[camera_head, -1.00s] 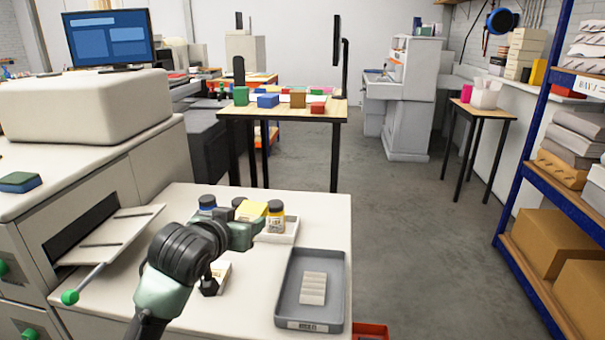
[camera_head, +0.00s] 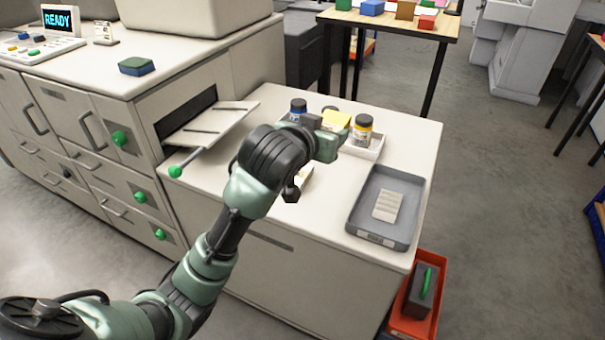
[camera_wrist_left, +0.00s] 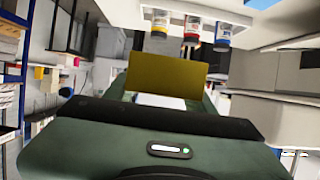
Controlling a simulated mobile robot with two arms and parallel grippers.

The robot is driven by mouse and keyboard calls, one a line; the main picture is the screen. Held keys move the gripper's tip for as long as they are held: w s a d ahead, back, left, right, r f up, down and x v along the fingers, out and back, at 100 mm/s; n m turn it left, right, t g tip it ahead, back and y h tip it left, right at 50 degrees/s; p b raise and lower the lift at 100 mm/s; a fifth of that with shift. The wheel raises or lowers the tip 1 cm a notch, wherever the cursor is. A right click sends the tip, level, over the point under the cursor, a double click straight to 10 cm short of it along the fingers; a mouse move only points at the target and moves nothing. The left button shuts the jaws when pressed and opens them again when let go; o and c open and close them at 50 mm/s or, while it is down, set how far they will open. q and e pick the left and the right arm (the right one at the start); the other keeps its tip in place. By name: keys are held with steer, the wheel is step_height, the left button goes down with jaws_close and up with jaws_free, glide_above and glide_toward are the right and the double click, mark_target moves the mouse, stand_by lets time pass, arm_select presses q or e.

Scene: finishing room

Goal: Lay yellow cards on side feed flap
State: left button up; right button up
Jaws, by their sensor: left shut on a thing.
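My left gripper (camera_head: 328,138) is shut on the yellow cards (camera_head: 337,119), above the side counter beside the printer. The yellow cards also show as a dark yellow sheet in the left wrist view (camera_wrist_left: 165,76), sticking out past the gripper. The side feed flap (camera_head: 212,123) is folded out from a dark slot in the machine's side, left of the gripper. Its top is bare except for two dark strips. A rod with a green knob (camera_head: 175,171) sticks out at the flap's front. My right gripper is not in view.
Ink jars, one blue (camera_head: 298,108) and one yellow (camera_head: 362,130), stand by a white tray (camera_head: 376,152) behind the gripper. A grey tray (camera_head: 405,232) holding a pale block lies right. A red bin (camera_head: 408,325) sits on the floor.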

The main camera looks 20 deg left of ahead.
arm_select(q)
steer(key=a+x, duration=0.2)
steer(key=x, duration=0.6)
glide_above(324, 193)
step_height(324, 193, down, 15)
steer(key=shift+r, duration=0.1)
steer(key=shift+f, duration=2.65)
steer(key=shift+f, duration=0.1)
steer(key=o, duration=1.3)
steer(key=shift+f, duration=0.1)
steer(key=shift+c, duration=0.2)
